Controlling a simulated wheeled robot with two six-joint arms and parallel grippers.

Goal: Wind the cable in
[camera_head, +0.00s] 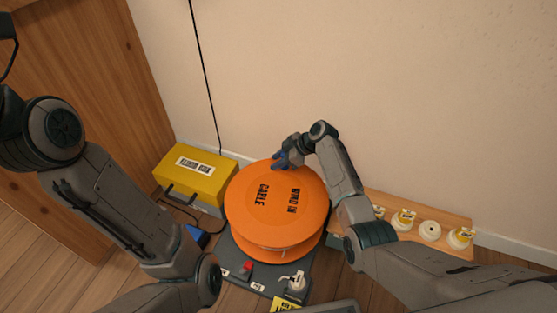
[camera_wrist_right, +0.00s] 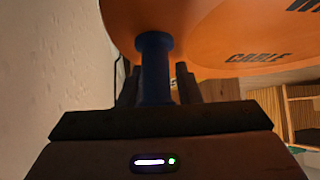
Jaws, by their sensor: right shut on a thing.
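The orange cable reel (camera_head: 275,215), marked CABLE and WIND IN, stands on a dark grey base (camera_head: 262,273). My right gripper (camera_head: 281,160) is at the reel's far rim in the head view. It is shut on a blue crank handle, which shows upright between the fingers in the right wrist view (camera_wrist_right: 155,70), against the orange disc (camera_wrist_right: 215,35). A thin black cable (camera_head: 206,80) runs down the wall and passes out of sight behind the yellow box and reel. My left arm bends at the left; its gripper is outside the frame.
A yellow box (camera_head: 196,172) with a label stands left of the reel. A red switch (camera_head: 247,266) and a whitish fitting (camera_head: 297,280) sit on the base's front. A wooden board (camera_head: 450,219) with several white pieces is at right. Wood panelling (camera_head: 70,80) closes the left.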

